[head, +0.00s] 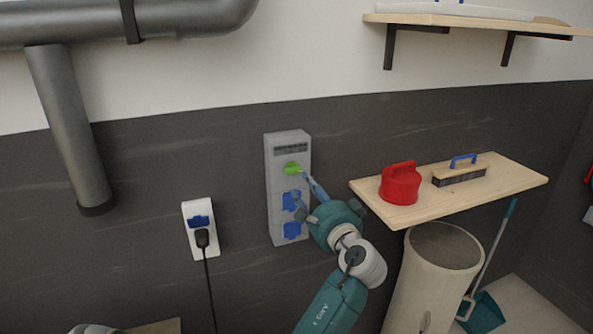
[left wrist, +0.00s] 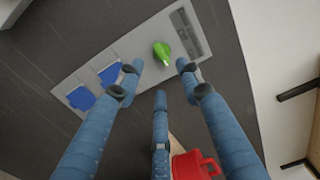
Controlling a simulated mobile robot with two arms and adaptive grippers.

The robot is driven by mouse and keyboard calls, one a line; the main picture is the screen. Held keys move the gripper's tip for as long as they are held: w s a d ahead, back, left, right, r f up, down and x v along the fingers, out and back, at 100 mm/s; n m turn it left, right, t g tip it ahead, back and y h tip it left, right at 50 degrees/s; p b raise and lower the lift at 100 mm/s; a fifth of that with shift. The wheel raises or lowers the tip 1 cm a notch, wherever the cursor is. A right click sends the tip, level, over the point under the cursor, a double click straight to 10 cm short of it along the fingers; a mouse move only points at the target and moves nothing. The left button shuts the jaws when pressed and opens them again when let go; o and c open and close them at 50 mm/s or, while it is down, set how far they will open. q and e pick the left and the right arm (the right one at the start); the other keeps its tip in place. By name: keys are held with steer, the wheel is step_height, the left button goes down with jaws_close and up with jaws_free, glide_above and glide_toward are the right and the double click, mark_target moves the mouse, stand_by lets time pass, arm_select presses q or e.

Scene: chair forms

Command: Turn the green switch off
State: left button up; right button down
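The green switch (head: 292,168) is a small knob on the upper part of a tall grey wall box (head: 275,190). In the head view its handle lies roughly sideways. In the left wrist view the green switch (left wrist: 161,50) shows a pale tip and lies just beyond the fingertips. My left gripper (head: 304,187) is in front of the box, just right of and below the switch. Its three blue fingers are spread in the left wrist view (left wrist: 160,75), with nothing between them. Whether a fingertip touches the switch cannot be told. My right gripper is not in view.
Blue-covered sockets (head: 291,230) sit below the switch. A white socket (head: 201,222) with a black plug is to the left. A wooden shelf (head: 515,181) at right holds a red container (head: 400,184) and a brush (head: 460,174). A cream bin (head: 425,290) stands below.

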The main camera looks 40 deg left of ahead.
mark_target(293, 169)
arm_select(q)
steer(key=p+x, duration=0.3)
steer(key=x, duration=0.5)
steer(key=shift+w+a, duration=0.1)
steer(key=shift+c, duration=0.2)
steer(key=shift+f, duration=0.1)
jaws_close()
